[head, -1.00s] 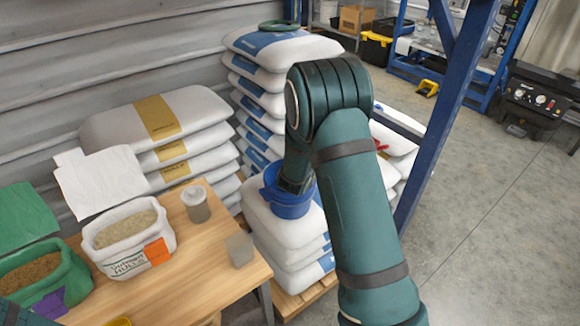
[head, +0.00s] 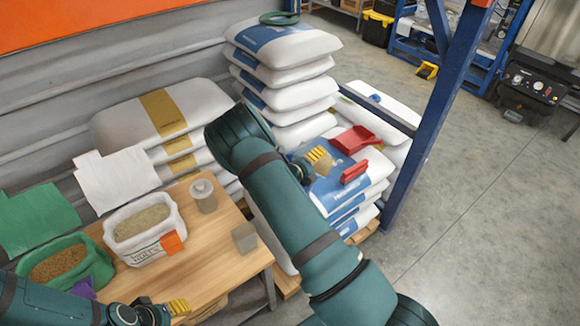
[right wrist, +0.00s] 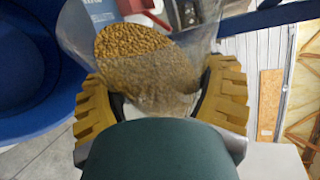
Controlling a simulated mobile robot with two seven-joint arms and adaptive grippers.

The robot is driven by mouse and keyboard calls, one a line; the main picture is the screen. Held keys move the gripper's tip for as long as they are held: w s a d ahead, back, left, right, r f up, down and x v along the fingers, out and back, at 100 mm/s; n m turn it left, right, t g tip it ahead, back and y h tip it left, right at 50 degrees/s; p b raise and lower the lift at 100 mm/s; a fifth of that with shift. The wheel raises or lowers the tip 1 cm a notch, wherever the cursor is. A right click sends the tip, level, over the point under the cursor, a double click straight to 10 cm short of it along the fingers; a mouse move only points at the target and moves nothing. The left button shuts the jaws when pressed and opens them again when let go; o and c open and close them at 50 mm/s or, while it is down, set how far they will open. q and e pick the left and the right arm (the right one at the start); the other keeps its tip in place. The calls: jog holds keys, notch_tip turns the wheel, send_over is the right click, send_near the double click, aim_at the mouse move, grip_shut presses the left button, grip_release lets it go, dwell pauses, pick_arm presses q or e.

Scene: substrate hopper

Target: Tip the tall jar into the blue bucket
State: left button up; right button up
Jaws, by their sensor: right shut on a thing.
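My right gripper (head: 318,160) is shut on the clear jar, which the right wrist view shows between the yellow fingers. The jar (right wrist: 170,75) holds brown pellets, and it is too faint or hidden to make out in the head view. Its exact tilt I cannot tell. The blue bucket (right wrist: 35,75) fills the left of the right wrist view, beside the jar; in the head view my right arm hides it. I see no pellets falling. My left gripper (head: 165,309) is low over the front of the table, and its opening is unclear.
The wooden table (head: 205,245) holds a lidded jar (head: 203,196), a small grey block-like container (head: 244,237), a white sack (head: 145,232) and a green sack (head: 65,262). A red scoop (head: 352,140) lies on stacked sacks. A blue post (head: 430,120) stands right.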

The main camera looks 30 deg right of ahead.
jog(key=shift+w+a+f+n+h, duration=0.15)
jog(key=shift+f+n+h, duration=0.4)
jog(key=shift+n, duration=0.15)
jog(key=shift+w+n+g, duration=0.1)
jog(key=shift+n+g, duration=0.2)
jog(key=shift+n, duration=0.1)
jog(key=shift+w+a+n+h+b, duration=0.35)
jog(key=shift+n+h, duration=0.2)
jog(key=shift+n, duration=0.25)
jog(key=shift+w+a+r+n+h, duration=0.2)
jog(key=shift+r+n+h, duration=0.2)
jog(key=shift+n, duration=0.25)
jog(key=shift+w+a+r+n+h, duration=0.1)
jog(key=shift+w+r+n+h, duration=0.15)
jog(key=shift+r+n, duration=0.3)
jog(key=shift+f, duration=0.1)
jog(key=shift+s+f, duration=0.1)
